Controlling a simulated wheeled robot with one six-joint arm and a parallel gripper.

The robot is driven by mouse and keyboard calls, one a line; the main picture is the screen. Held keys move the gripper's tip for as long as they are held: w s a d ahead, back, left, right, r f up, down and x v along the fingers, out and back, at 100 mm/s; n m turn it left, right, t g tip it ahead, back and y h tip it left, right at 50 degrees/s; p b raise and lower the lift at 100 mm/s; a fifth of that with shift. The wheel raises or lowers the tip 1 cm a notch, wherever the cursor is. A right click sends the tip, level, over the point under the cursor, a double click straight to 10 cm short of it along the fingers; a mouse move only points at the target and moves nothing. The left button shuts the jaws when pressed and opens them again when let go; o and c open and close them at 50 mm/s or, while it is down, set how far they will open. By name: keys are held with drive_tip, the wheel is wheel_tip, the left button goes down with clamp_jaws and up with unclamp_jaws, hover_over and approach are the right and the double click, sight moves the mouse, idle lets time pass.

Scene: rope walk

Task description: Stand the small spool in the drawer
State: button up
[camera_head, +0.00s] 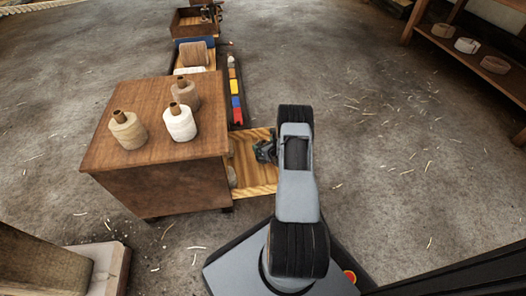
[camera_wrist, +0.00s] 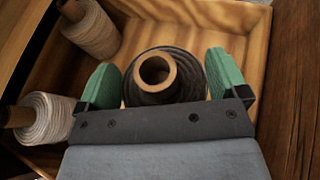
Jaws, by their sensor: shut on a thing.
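My gripper (camera_wrist: 162,84) has green fingers, which sit on either side of a dark spool (camera_wrist: 186,72) with a pale tan core. It is shut on this spool, whose open core end faces the wrist camera. The spool is over or inside the open wooden drawer (camera_wrist: 245,15); I cannot tell if it touches the floor. In the head view, my gripper (camera_head: 264,152) is over the pulled-out drawer (camera_head: 257,178), and my arm hides the held spool. A beige spool (camera_wrist: 92,32) and a whitish spool (camera_wrist: 46,118) show left of it in the wrist view, seemingly in the drawer.
The brown cabinet (camera_head: 150,95) carries a beige spool (camera_head: 128,132), a white spool (camera_head: 180,124) and a grey-brown spool (camera_head: 185,90) on top. A rail with coloured blocks (camera_head: 236,101) runs behind the drawer. Shelves (camera_head: 480,62) stand far right. Floor to the right is open, with straw scraps.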

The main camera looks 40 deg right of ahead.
drive_tip(key=shift+w+f+b, duration=0.1)
drive_tip(key=shift+f+b, duration=0.55)
drive_tip(key=shift+f, duration=0.95)
drive_tip(key=shift+f, duration=0.2)
drive_tip(key=o, duration=1.1)
drive_tip(key=shift+r, duration=0.1)
drive_tip(key=shift+s+r, duration=0.25)
drive_tip(key=shift+p+v, duration=1.85)
drive_tip(key=shift+v, duration=1.65)
drive_tip(key=shift+f, duration=0.1)
